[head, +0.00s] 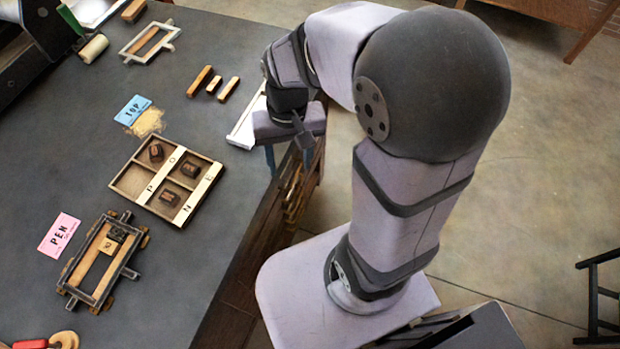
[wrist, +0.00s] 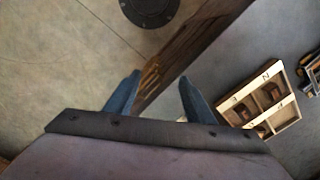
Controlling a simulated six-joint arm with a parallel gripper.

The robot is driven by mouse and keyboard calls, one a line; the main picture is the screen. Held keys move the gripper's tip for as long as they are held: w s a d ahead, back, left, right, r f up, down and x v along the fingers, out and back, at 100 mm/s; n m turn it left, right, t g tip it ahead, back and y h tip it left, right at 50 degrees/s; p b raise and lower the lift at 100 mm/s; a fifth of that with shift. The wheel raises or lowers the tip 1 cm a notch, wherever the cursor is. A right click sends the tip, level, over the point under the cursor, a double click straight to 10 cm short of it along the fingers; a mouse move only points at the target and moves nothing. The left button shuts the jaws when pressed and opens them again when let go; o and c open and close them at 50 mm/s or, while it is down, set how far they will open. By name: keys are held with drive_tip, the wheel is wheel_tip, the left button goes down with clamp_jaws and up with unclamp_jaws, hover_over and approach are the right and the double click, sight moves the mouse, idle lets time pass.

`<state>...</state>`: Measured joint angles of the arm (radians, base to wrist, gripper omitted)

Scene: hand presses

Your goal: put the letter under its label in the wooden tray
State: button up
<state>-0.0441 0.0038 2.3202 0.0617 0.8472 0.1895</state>
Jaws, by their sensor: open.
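The wooden tray (head: 121,194) lies on the dark table in the head view, with pale label strips reading P, O, N and E. Dark letter blocks sit in the compartments by O (head: 157,153), E (head: 191,168) and N (head: 169,197); the one by P looks empty. The tray also shows at right in the wrist view (wrist: 285,122). A dark block (head: 117,235) and a lighter block (head: 107,246) sit in a frame left of the tray; their letters are too small to read. My gripper (head: 288,162) is open and empty over the table's right edge, well right of the tray; its blue fingers (wrist: 158,95) show in the wrist view.
The metal frame (head: 70,283) lies beside a pink PEN card (head: 59,235). A blue TOP card (head: 132,110), wooden bars (head: 200,81) and a second frame (head: 137,57) lie farther up. A pale flat piece (head: 243,128) lies by the gripper. The table's lower middle is clear.

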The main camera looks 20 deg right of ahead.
drive_tip(key=s+d+f+n, duration=0.2)
drive_tip(key=s, duration=0.3)
drive_tip(key=shift+s+d+h, duration=0.15)
drive_tip(key=shift+d+h, duration=0.05)
drive_tip(key=shift+h, duration=0.1)
drive_tip(key=shift+f, duration=0.1)
idle(0.9)
